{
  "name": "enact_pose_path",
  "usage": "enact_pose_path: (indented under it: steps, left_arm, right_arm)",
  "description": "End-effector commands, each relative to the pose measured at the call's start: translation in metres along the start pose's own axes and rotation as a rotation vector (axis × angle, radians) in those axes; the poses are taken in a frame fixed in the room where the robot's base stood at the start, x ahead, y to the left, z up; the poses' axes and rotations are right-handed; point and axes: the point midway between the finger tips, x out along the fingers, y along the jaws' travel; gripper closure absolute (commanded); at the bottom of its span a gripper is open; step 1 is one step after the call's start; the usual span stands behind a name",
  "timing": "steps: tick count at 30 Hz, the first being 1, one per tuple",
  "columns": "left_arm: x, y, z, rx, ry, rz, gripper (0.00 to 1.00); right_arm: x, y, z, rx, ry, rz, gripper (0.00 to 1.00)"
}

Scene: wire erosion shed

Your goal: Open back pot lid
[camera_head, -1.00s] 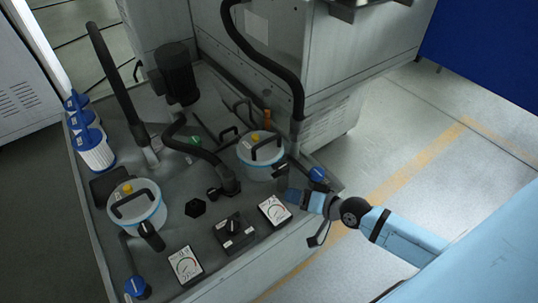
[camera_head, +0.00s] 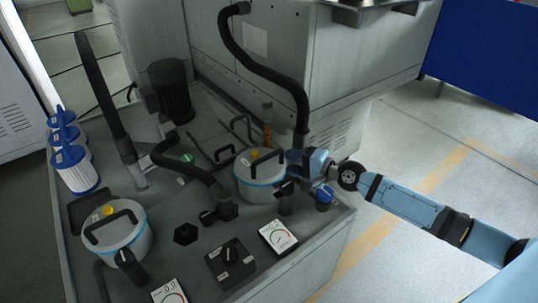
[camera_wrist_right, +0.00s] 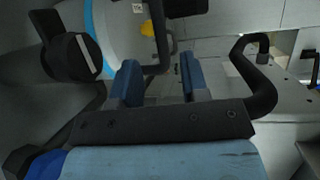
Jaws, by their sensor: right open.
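The back pot (camera_head: 258,189) is a white cylinder with a blue band, standing upright near the tank's right edge. Its lid, with a black arched handle (camera_head: 262,160) and a yellow knob (camera_head: 254,154), sits on it. My right gripper (camera_head: 290,168) is at the right side of this lid, close to the handle's right end. In the right wrist view my right gripper (camera_wrist_right: 160,76) is open, its two blue fingers apart and empty. The black handle (camera_wrist_right: 162,42) lies just beyond the fingertips, in line with the gap. My left gripper is not in view.
A similar front pot (camera_head: 120,240) stands at lower left. A black hose (camera_head: 195,172) crosses between the pots.

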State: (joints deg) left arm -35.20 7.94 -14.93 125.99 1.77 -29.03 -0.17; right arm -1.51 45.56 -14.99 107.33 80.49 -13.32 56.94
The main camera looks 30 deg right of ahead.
Motion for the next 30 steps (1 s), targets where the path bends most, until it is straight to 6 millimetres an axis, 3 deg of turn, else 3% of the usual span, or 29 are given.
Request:
enact_pose_path:
  steps: [3,10,15,24,30]
  left_arm:
    - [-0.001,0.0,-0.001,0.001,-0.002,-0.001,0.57]
    - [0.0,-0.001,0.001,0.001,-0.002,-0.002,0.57]
    - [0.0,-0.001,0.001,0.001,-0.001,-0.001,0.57]
    - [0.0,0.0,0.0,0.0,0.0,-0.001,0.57]
    - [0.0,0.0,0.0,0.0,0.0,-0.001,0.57]
  right_arm:
    - [0.027,-0.003,0.0,0.002,0.0,-0.004,0.59]
    - [0.065,0.0,0.0,0.001,0.0,-0.003,0.59]
    - [0.077,0.0,0.0,-0.001,0.0,-0.001,0.59]
    - [0.079,0.001,0.0,-0.001,0.0,0.0,0.59]
    - [0.079,0.001,0.0,-0.001,0.0,0.0,1.0]
